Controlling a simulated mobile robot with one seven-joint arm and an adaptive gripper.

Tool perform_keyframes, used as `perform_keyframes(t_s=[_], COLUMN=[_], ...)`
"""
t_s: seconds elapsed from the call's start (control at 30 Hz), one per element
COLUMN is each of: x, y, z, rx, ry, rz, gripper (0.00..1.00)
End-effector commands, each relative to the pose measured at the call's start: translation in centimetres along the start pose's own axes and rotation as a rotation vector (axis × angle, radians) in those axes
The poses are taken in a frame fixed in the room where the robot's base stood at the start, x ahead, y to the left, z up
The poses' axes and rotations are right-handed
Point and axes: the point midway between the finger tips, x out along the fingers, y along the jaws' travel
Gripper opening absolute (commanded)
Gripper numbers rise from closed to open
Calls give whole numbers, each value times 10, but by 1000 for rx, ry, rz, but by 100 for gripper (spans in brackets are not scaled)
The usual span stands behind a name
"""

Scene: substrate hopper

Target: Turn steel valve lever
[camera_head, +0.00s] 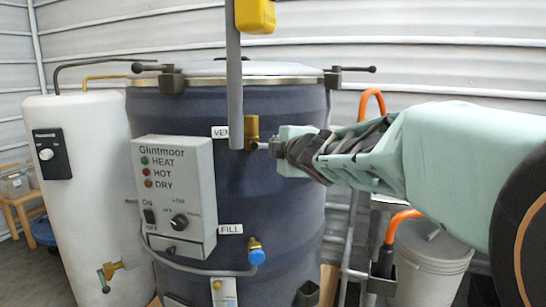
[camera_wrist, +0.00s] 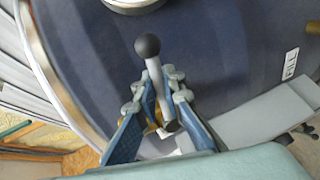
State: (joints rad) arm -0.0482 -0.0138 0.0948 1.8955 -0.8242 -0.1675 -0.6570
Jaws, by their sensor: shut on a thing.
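The steel valve lever (camera_wrist: 156,78) is a grey rod ending in a black ball knob (camera_wrist: 148,46). In the wrist view it stands between the two blue-and-grey fingers of my gripper (camera_wrist: 160,105), which are shut on its shaft, with the knob sticking out past them. A bit of brass valve shows between the fingers. In the head view my gripper (camera_head: 276,147) reaches in from the right to the brass valve (camera_head: 252,128) by the "VENT" label on the dark blue tank. The lever is mostly hidden there by my gripper and the grey pipe.
The dark blue tank (camera_head: 285,200) carries a grey control box (camera_head: 176,190) at left. A vertical grey pipe (camera_head: 234,80) with a yellow part (camera_head: 255,15) runs close to my gripper. A blue-knobbed fill valve (camera_head: 256,254) sits below. A white tank (camera_head: 75,200) stands left, a grey bin (camera_head: 432,262) right.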

Motion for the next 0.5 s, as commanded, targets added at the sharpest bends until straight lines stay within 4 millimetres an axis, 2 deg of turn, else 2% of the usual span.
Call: perform_keyframes(t_s=[0.2,0.5], x=[-1,-2], y=[6,9], z=[-1,-1], rx=[-89,-131], ry=[-16,-25], rz=[4,4], gripper=[0,0])
